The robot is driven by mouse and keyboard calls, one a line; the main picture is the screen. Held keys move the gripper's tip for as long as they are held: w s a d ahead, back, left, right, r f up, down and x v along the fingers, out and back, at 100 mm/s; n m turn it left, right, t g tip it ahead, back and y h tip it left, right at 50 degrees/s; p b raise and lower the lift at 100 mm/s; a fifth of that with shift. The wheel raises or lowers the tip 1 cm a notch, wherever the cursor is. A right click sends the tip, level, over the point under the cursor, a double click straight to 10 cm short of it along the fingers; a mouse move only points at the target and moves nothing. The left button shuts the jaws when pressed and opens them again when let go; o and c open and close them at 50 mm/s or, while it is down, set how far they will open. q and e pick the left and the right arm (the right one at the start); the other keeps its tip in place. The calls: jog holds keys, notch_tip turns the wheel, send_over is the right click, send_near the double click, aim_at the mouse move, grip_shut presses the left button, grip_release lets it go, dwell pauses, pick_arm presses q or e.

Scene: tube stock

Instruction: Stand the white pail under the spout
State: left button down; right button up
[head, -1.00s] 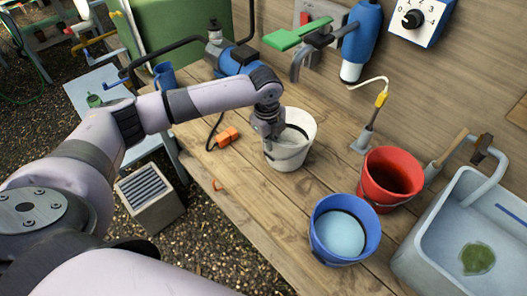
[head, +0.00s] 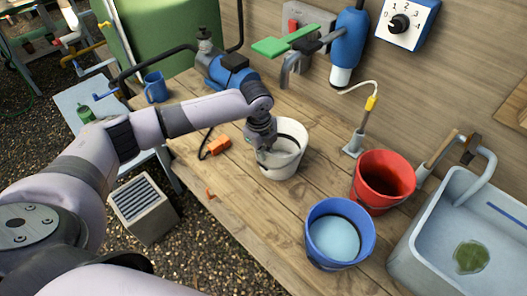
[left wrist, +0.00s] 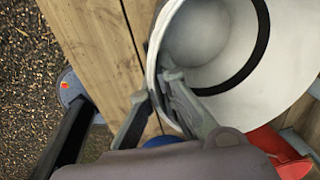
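The white pail (head: 278,168) stands on the wooden bench, upright as far as I can tell, in front of the wall tap. A dark band runs inside it. The grey spout (head: 285,72) with its green handle (head: 272,46) is on the wall behind and above the pail. My left gripper (head: 268,154) is at the pail's near-left rim. In the left wrist view its fingers (left wrist: 160,86) straddle the rim, one inside and one outside, and look closed on the wall of the pail (left wrist: 215,40). My right gripper is out of view.
A blue pail (head: 316,247) with pale contents and a red pail (head: 378,201) stand to the right, before a grey sink (head: 420,250). A blue pump (head: 228,70) and an orange plug (head: 219,146) are left. Bare bench lies in front of the white pail.

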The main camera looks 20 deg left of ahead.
pick_arm(q)
jog(key=shift+s+f, duration=0.1)
jog(key=shift+f, duration=0.05)
jog(key=c, duration=1.7)
grip_release()
jog(key=shift+r, duration=0.2)
jog(key=r, duration=0.7)
jog(key=shift+s+a, duration=0.1)
jog(key=shift+s, duration=0.25)
